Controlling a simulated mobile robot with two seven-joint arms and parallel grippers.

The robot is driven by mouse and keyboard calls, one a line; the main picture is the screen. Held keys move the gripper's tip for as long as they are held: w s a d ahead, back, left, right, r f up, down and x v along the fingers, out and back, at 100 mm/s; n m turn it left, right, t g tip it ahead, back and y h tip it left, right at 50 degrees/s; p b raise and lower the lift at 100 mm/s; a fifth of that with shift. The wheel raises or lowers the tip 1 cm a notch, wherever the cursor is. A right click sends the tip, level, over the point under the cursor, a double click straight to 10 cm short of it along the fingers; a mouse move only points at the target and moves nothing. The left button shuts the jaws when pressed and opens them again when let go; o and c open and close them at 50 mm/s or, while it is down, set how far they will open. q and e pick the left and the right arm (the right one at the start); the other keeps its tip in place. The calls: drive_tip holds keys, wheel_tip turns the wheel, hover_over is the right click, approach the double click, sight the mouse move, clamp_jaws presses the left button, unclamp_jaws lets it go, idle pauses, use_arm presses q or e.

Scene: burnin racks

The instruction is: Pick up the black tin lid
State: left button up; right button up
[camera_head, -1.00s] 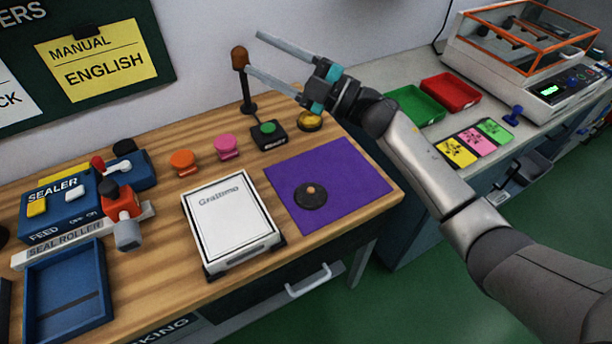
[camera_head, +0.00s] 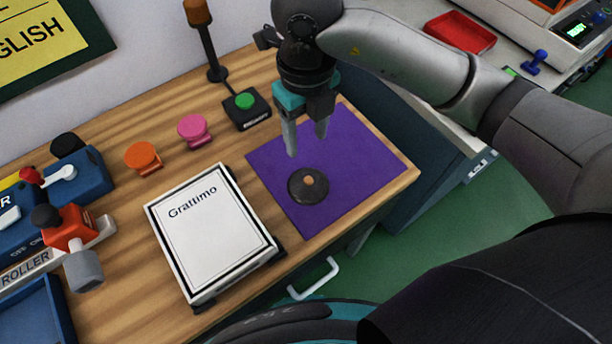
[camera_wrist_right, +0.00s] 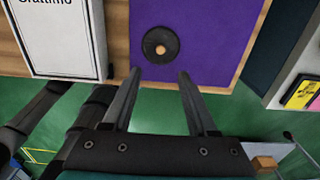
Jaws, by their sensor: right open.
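The black tin lid (camera_head: 308,186) is a round dark disc with a small orange-brown knob at its centre. It lies flat on the purple mat (camera_head: 362,158). My right gripper (camera_head: 307,147) points down above the mat, just behind the lid, with its fingers apart and nothing between them. In the right wrist view the lid (camera_wrist_right: 160,45) lies beyond the open fingertips (camera_wrist_right: 160,72), roughly in line with the gap between them. The gripper appears apart from the lid. My left gripper is not in view.
A white Grattimo scale (camera_head: 212,232) stands left of the mat. Behind are a green-button box (camera_head: 246,108), a microphone-like post (camera_head: 207,40), and pink (camera_head: 194,130) and orange (camera_head: 143,157) stampers. The bench's front edge lies close to the mat.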

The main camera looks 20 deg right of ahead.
drive_tip(key=b, duration=0.1)
hover_over(308, 180)
wheel_tip(308, 180, down, 7)
drive_tip(key=shift+a+f, duration=0.1)
drive_tip(key=shift+a, duration=0.05)
drive_tip(key=shift+f, duration=0.75)
wheel_tip(308, 180, down, 5)
drive_tip(key=shift+b, duration=0.65)
clamp_jaws()
